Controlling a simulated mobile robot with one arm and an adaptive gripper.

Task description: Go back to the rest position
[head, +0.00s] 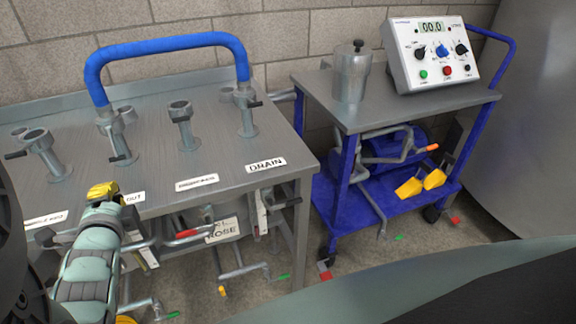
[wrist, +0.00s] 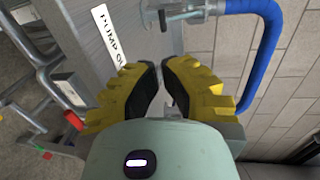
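My gripper (head: 103,190) is low at the left of the head view, by the front edge of the steel table near the label ending in "OUT". In the wrist view its two yellow fingers (wrist: 163,85) stand a little apart, with dark pads facing each other. Nothing is held between them. A blue hose bend (head: 170,42) arches between two table ports, the left end behind my gripper and the right end at the DRAIN port (head: 248,118). It also shows at the right of the wrist view (wrist: 268,45), apart from the fingers. No rest position is marked.
The steel table (head: 220,150) carries several upright ports. Levers and pipes stick out below its front edge. A blue cart (head: 385,208) stands to the right, with a metal canister (head: 352,75) and a control box (head: 433,55) on top. A large grey tank (head: 530,130) is at the far right.

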